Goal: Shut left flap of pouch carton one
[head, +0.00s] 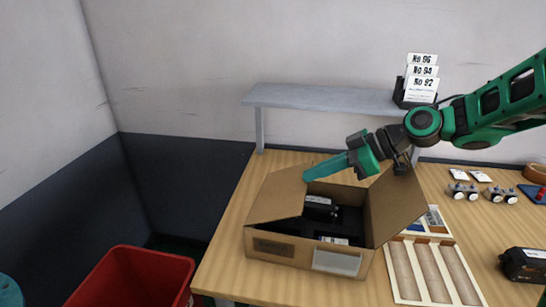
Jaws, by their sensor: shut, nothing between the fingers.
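The pouch carton (285,251) is an open brown cardboard box near the table's left front, with a white label on its front wall. Its left flap (277,196) stands tilted up over the left side of the opening. Its right flap (397,207) stands raised on the other side. Black items with white labels (318,200) lie inside. My gripper (308,177) is green and shut with nothing in it. Its tips are at the upper edge of the left flap; I cannot tell whether they touch it.
A grey shelf (300,97) stands behind the carton, with numbered cards (422,85) in a black holder. A wooden tray (428,272) lies close to the carton's right. A black device (524,264) is at far right. A red bin (133,277) stands left of the table.

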